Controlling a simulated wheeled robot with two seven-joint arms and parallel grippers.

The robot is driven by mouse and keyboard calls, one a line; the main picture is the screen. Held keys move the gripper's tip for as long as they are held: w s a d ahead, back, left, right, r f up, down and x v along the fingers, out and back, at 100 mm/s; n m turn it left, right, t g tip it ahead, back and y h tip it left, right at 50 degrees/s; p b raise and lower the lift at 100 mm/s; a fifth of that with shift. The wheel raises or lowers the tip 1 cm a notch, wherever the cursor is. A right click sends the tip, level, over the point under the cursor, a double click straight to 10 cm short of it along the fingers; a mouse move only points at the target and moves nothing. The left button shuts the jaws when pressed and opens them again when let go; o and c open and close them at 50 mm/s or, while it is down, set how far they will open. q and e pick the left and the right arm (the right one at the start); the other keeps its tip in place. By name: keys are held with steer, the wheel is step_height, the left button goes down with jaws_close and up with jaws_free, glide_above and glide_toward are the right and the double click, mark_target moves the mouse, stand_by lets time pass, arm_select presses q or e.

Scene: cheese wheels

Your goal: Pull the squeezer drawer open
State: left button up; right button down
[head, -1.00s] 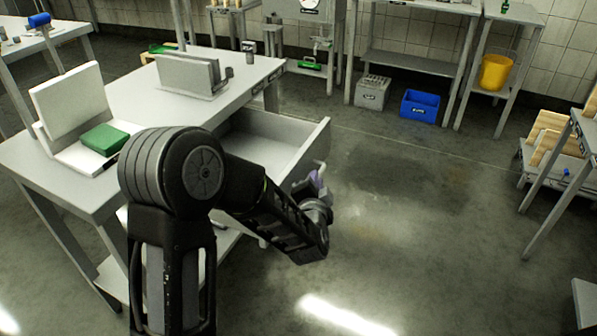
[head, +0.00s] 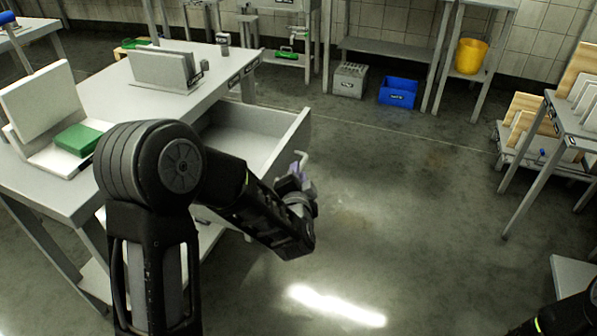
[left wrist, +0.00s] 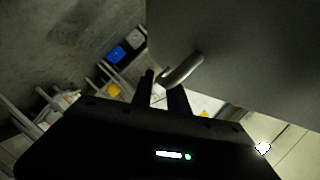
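The squeezer drawer is a grey box under the white-topped table, standing well out from it; its front panel (head: 287,150) faces right in the head view. A pale bent handle (head: 304,158) sticks out from the front. My left gripper (head: 297,175) is at this handle. In the left wrist view the handle (left wrist: 183,70) crosses by the tips of the two dark fingers (left wrist: 162,85), beside the grey drawer front (left wrist: 240,50). The fingers stand apart, with a gap wider than the bar; firm contact cannot be made out. My right gripper is out of view.
On the table (head: 110,95) stand a green block (head: 77,139) and a grey rack (head: 165,72). A grey crate (head: 350,79), blue bin (head: 398,91) and yellow bucket (head: 469,56) are at the back. The floor right of the drawer is clear.

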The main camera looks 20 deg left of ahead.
arm_select(q)
steer(key=p+v, duration=0.1)
steer(key=v, duration=0.6)
stand_by(0.4)
